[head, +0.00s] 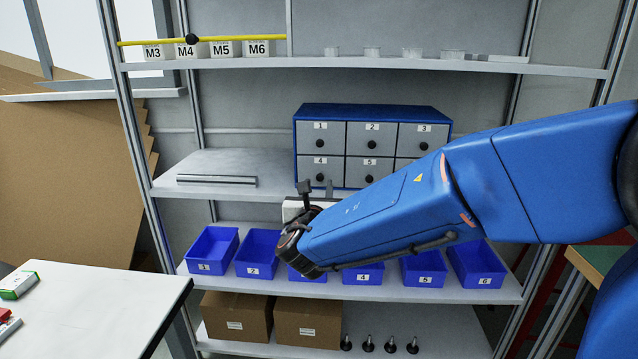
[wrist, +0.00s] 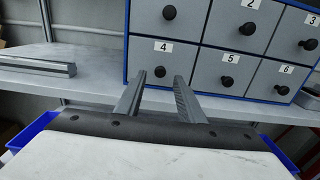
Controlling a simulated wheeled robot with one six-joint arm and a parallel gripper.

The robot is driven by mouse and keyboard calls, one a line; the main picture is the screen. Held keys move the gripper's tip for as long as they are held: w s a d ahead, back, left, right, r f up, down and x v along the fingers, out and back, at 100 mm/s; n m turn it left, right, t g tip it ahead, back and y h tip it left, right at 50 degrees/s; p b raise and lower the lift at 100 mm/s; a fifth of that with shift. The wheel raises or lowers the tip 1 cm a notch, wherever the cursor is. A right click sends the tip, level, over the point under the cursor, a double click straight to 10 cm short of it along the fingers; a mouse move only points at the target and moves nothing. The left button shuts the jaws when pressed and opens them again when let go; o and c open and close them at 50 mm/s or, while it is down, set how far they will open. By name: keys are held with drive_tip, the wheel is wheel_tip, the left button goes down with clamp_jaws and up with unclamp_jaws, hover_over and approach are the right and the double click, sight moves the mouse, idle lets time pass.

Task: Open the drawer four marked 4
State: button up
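A blue cabinet (head: 372,112) with grey numbered drawers stands on the middle shelf. Drawer four (head: 305,171), with label 4 and a black round knob (head: 320,177), is at its lower left and looks closed. It also shows in the wrist view (wrist: 143,57), with its knob (wrist: 160,71). My gripper (wrist: 160,79) is open and empty, its two fingers apart and pointing toward the drawer. In the wrist view the knob appears between the fingertips; I cannot tell whether the fingers reach around it. In the head view my gripper (head: 317,186) is just in front of drawer four.
Blue bins (head: 212,250) line the shelf below, partly behind my arm. A metal bar (head: 217,180) lies on the middle shelf left of the cabinet. Cardboard boxes (head: 237,315) stand on the bottom shelf. A white table (head: 95,300) is at the lower left.

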sight(320, 179)
drive_tip(key=shift+w, duration=1.7)
drive_tip(key=shift+c, duration=0.7)
